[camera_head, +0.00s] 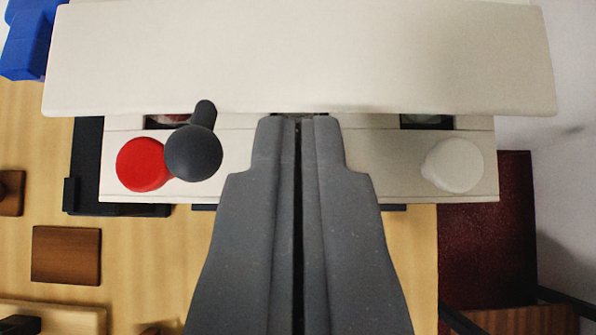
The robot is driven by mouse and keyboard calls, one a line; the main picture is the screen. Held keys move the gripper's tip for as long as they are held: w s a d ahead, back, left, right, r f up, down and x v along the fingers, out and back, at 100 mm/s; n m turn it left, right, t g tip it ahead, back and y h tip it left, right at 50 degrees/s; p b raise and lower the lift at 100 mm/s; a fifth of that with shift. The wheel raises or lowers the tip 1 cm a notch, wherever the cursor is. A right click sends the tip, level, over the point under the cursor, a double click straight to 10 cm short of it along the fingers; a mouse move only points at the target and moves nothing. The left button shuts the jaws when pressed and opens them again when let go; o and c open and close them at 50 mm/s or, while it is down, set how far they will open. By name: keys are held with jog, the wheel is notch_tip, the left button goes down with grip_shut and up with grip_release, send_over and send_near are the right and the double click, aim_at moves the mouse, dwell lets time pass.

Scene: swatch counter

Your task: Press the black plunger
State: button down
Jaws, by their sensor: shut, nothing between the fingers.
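The black plunger (193,153) is a dark round knob with a short stem running up and slightly right from it. It stands out from the front of a cream-white unit (400,160), overlapping the right edge of a round red knob (142,165). A round white knob (457,165) is at the unit's right end. My gripper (298,118) is shut and empty, its fingers side by side in the middle of the view, to the right of the plunger and apart from it in the picture. The fingers hide the middle of the unit.
A broad cream top (300,55) spans the upper view. Dark framing (88,150) borders the unit's left side. A blue object (25,40) is at upper left. Brown wooden blocks (66,255) lie on the light wood surface (150,250). A dark red panel (488,230) is at right.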

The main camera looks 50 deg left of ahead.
notch_tip(320, 180, down, 4)
jog(key=shift+f+p, duration=0.1)
jog(key=shift+p, duration=0.2)
notch_tip(320, 180, down, 3)
jog(key=shift+r+b, duration=0.15)
jog(key=shift+b, duration=0.55)
jog(key=shift+s, duration=0.1)
jog(key=w+a+r+v, duration=0.1)
jog(key=r+v, duration=0.1)
jog(key=v, duration=1.1)
jog(key=shift+w+a+b, duration=0.3)
jog(key=shift+a, duration=0.05)
